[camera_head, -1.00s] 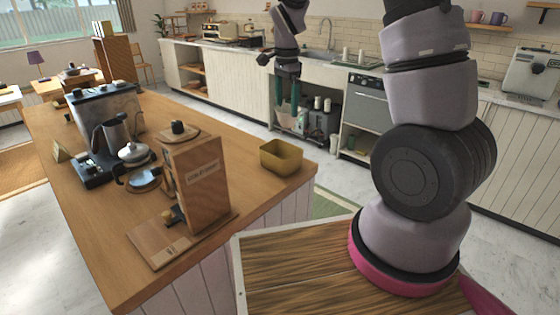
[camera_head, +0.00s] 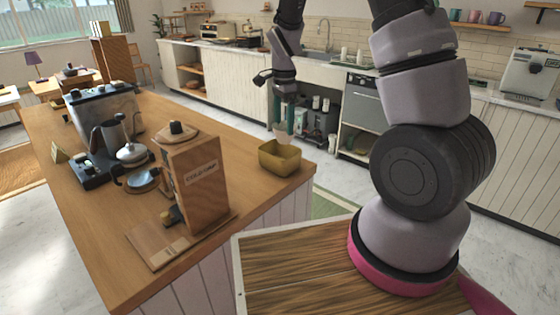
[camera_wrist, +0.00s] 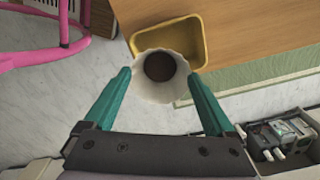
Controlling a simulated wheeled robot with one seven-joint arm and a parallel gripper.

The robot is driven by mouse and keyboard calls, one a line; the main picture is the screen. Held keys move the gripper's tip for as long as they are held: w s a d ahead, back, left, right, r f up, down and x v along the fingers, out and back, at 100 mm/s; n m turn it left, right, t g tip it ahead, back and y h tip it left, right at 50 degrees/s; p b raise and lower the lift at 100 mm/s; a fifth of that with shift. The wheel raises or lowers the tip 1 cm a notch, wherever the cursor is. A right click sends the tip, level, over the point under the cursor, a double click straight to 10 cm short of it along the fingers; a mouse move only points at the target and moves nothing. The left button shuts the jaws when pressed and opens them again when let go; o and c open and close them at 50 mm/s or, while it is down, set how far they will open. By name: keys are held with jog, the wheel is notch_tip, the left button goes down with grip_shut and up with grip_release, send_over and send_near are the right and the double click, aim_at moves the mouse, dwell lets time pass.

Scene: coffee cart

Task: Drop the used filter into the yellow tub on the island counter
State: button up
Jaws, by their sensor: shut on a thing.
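The used filter (camera_wrist: 142,82) is a white fluted paper cup with dark coffee grounds at its bottom. My gripper (camera_wrist: 160,84) is shut on it, with a green finger on each side. In the head view the filter (camera_head: 282,132) hangs between the fingertips of my gripper (camera_head: 283,128), just above and behind the tub. The yellow tub (camera_head: 279,166) stands on the right end of the island counter (camera_head: 235,141). In the wrist view the filter overlaps the lower left of the tub (camera_wrist: 203,46) and hides part of it.
A wooden cold-drip tower (camera_head: 200,187) stands left of the tub on the counter, with a kettle (camera_head: 108,137) and glassware behind it. Counter around the tub is clear. A sink counter (camera_head: 215,72) runs along the back wall.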

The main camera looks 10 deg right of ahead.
jog(key=o, duration=1)
jog(key=shift+r, duration=0.1)
notch_tip(320, 180, up, 11)
jog(key=shift+f, duration=0.2)
jog(key=s+d+r+n+t, duration=0.2)
jog(key=s+r+n, duration=0.1)
jog(key=s+r, duration=0.2)
jog(key=s+d+r+n+t+y, duration=0.1)
jog(key=s+r+n, duration=0.3)
jog(key=s, duration=0.6)
jog(key=s+d+r+n+t+y, duration=0.1)
jog(key=s+d+r+n+t, duration=0.1)
jog(key=s+r+n+t, duration=0.2)
jog(key=shift+s+f+v, duration=0.1)
jog(key=shift+s+v, duration=0.05)
jog(key=shift+v, duration=1)
jog(key=shift+s+f+v, duration=0.15)
jog(key=shift+v, duration=1.05)
